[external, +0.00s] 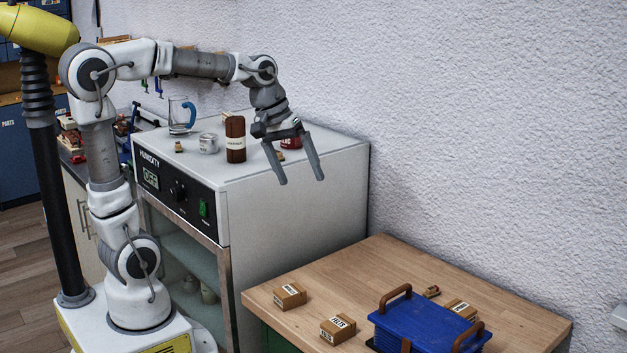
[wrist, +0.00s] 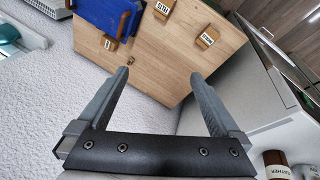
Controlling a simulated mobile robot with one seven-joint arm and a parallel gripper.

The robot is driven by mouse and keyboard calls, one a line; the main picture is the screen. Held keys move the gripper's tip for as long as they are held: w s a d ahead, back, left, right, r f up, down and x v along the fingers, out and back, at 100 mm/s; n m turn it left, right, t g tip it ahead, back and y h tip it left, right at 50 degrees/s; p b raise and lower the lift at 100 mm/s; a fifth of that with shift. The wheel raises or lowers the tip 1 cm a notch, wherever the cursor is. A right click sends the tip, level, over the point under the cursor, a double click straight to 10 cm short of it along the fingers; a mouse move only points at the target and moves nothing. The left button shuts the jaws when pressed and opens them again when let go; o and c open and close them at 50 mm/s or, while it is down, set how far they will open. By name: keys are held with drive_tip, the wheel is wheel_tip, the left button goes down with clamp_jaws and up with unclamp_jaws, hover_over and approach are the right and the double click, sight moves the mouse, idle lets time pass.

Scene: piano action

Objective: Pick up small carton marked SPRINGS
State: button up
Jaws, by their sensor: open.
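Three small brown cartons with white labels are on the wooden bench top; the print is too small to tell surely which reads SPRINGS. One carton (external: 290,297) is near the bench's left corner, also in the wrist view (wrist: 207,38). A second carton (external: 338,331) is nearer the front edge, also at the top of the wrist view (wrist: 163,8). A third carton (external: 462,308) is behind the blue crate, partly hidden, also in the wrist view (wrist: 110,43). My gripper (external: 301,179) (wrist: 159,75) is open and empty, high above the bench beside the humidity cabinet.
A blue crate (external: 425,327) with brown handles stands on the bench (external: 375,265). A small brown-and-red item (external: 432,291) lies behind it. The white humidity cabinet (external: 300,215) rises left of the bench, with a brown bottle (external: 236,140) and glass jug (external: 180,117) on top.

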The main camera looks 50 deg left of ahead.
drive_tip(key=w+d+f+n+g+h+b, duration=0.25)
drive_tip(key=w+d+f+n+b, duration=0.2)
drive_tip(key=w+f, duration=0.55)
drive_tip(key=w+d+f+n+g+h+b, duration=0.1)
drive_tip(key=w+d+f+n+h+b, duration=0.25)
drive_tip(key=w+d+f, duration=0.65)
drive_tip(key=n+h+b, duration=0.4)
drive_tip(key=n, duration=0.1)
approach(458, 306)
drive_tip(key=x, duration=1.1)
drive_tip(key=shift+w, duration=0.1)
drive_tip(key=shift+a, duration=0.1)
drive_tip(key=c, duration=1.5)
